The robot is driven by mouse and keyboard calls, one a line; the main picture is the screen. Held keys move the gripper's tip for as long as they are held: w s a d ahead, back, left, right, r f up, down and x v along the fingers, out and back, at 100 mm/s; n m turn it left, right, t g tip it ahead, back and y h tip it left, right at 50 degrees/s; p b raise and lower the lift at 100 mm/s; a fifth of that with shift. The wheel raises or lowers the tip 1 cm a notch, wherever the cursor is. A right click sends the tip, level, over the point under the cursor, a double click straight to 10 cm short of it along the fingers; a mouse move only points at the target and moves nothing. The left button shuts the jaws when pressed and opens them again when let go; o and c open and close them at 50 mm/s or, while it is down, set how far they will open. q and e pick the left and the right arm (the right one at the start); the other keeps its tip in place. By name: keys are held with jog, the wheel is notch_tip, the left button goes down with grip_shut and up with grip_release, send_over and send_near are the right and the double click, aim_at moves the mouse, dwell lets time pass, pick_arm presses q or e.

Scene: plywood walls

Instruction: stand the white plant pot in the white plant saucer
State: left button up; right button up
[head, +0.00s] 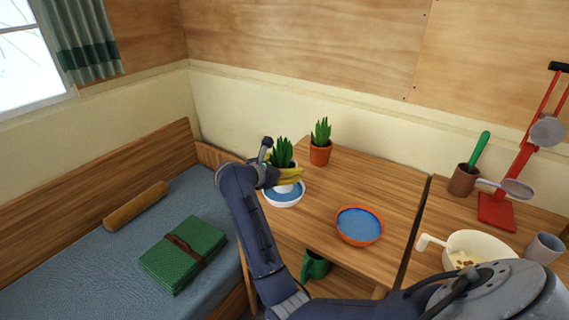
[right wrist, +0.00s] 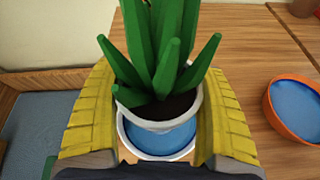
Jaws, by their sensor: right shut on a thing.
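The white plant pot (right wrist: 160,125) holds a green spiky plant and dark soil. My right gripper (head: 283,177) has yellow fingers shut on the pot from both sides; the fingers also show in the right wrist view (right wrist: 158,118). The pot looks about upright. The white plant saucer (head: 284,204), blue inside, is on the wooden table near its left edge. The saucer also shows beneath the pot in the right wrist view (right wrist: 157,155). The pot is over the saucer; I cannot tell whether its base touches. My left gripper is not in view.
An orange saucer (head: 360,241), blue inside, lies to the right on the table (head: 385,190). A terracotta pot (head: 320,155) with a plant stands behind. A cream pan (head: 480,243), brown cup (head: 464,181) and red stand (head: 510,180) are on the right-hand surface. A cushioned bench (head: 90,265) is left.

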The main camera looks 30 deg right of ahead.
jog(key=shift+f, duration=1)
jog(key=shift+f, duration=0.15)
jog(key=o, duration=1.6)
jog(key=shift+r, duration=5)
